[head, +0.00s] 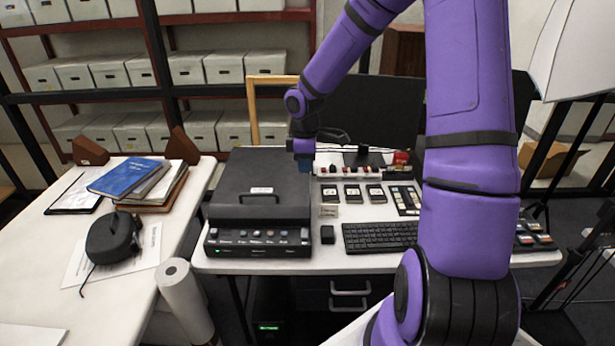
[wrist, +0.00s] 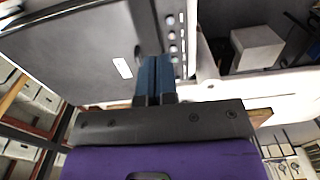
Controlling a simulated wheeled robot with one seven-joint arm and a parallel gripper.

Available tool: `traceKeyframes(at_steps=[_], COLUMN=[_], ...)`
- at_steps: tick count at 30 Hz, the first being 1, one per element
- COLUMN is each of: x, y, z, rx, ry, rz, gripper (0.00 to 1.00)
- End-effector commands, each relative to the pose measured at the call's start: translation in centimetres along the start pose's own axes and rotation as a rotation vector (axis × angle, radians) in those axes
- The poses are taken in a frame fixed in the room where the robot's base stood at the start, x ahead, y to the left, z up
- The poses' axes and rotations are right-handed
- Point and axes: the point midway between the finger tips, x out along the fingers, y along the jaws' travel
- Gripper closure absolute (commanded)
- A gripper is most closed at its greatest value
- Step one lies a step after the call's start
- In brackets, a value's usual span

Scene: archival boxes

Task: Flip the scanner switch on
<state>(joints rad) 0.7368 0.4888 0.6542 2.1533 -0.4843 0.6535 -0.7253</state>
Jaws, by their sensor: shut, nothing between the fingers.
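The scanner (head: 262,180) is a dark flat-lidded machine on the white desk, with a handle, a white label and a front panel of small buttons (head: 258,236). A small green light shows at the panel's lower left. I cannot tell which control is its switch. My gripper (head: 303,166) is at the scanner's right rear corner, partly hidden by its wrist. The wrist view shows the gripper's blue fingers (wrist: 155,80) shut together and empty, with the scanner lid (wrist: 75,50) and a row of buttons (wrist: 172,38) beyond. Contact with the scanner is unclear.
A keyboard (head: 380,236), a black mouse (head: 327,234) and several small dark items lie right of the scanner. A white strip with red parts (head: 350,163) is behind them. A side table with books (head: 130,178) stands left. A white roll (head: 184,297) stands in front.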

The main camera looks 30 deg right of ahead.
Motion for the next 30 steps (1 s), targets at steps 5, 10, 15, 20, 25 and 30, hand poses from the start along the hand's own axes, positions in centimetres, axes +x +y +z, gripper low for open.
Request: traceKeyframes(at_steps=[5,10,15,20,25,30], x=[-3.1,-5.2,-6.1,-6.2,-6.2,-6.2], y=[0.5,0.7,0.8,0.8,0.8,0.8], z=[0.0,0.0,0.0,0.0,0.0,0.0], rx=[0.001,-0.001,-0.001,-0.002,-0.002,-0.002], ry=[0.000,0.000,0.000,0.000,0.000,0.000], rz=[0.004,0.003,0.001,0.000,0.000,0.000], gripper=[1.00,1.00,1.00,1.00,1.00,1.00])
